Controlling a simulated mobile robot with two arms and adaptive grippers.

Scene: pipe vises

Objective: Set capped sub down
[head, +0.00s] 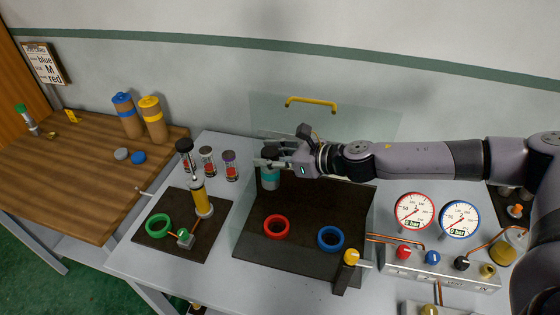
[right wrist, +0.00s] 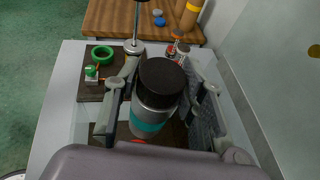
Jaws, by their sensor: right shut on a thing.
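The capped sub (head: 270,181) is a grey cylinder with a teal band and a dark cap. My right gripper (head: 273,163) is shut on it, at the back left of the dark mat (head: 300,205). In the right wrist view the sub (right wrist: 158,84) stands roughly upright between the two fingers, its black cap towards the camera. Whether its bottom touches the mat is hidden. A red ring (head: 277,227) and a blue ring (head: 330,238) are on the mat in front of it. My left gripper is not in view.
A clear panel with a yellow handle (head: 311,102) stands behind the mat. Several small capped cylinders (head: 207,162) stand to the left. A green ring (head: 158,225) and a yellow post (head: 199,193) occupy the left plate. Gauges (head: 413,211) stand at right.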

